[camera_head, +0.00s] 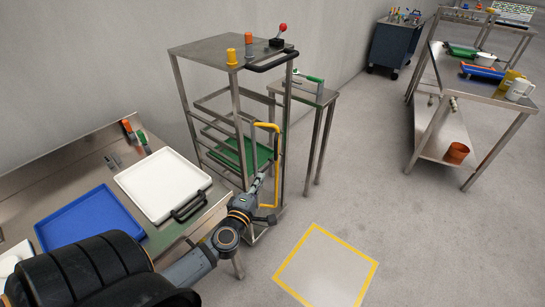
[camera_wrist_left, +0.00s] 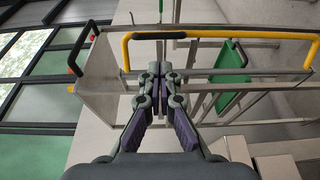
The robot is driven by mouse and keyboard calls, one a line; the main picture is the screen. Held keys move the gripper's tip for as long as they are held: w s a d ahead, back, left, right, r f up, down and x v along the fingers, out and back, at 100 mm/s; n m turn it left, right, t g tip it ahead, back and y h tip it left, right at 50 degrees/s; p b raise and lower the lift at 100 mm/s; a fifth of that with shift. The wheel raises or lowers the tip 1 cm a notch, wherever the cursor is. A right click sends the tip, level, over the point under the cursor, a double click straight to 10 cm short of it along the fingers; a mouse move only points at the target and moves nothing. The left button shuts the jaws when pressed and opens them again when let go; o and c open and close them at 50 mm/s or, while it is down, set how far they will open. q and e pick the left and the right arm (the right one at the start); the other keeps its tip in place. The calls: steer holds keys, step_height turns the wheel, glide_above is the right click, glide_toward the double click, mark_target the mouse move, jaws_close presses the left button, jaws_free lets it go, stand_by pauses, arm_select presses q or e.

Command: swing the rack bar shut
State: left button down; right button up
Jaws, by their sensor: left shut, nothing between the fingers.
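The metal rack (camera_head: 235,120) stands against the wall. Its yellow rack bar (camera_head: 277,165) runs upright along the rack's front right side, and I cannot tell exactly how far it stands from the frame. In the left wrist view the yellow bar (camera_wrist_left: 245,34) crosses the upper right, with a dark section near its bent end. My left gripper (camera_head: 262,180) is at the rack's front, beside the lower half of the bar. In the left wrist view the left gripper (camera_wrist_left: 160,72) is shut and empty, its tips just below the bar. I cannot tell whether they touch it. My right gripper is out of view.
A green tray (camera_head: 262,153) sits inside the rack. A bench at left holds a white tray (camera_head: 162,184) and a blue tray (camera_head: 88,215). A small metal table (camera_head: 322,97) stands behind the rack. A yellow-outlined floor square (camera_head: 325,270) is clear.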

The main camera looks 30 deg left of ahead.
arm_select(q)
glide_toward(275, 152)
steer(key=w, duration=0.1)
steer(key=x, duration=0.4)
steer(key=shift+w+a+p, duration=0.2)
steer(key=shift+a+p, duration=0.05)
steer(key=shift+p, duration=0.05)
steer(key=shift+w+a, duration=0.1)
steer(key=shift+w, duration=0.6)
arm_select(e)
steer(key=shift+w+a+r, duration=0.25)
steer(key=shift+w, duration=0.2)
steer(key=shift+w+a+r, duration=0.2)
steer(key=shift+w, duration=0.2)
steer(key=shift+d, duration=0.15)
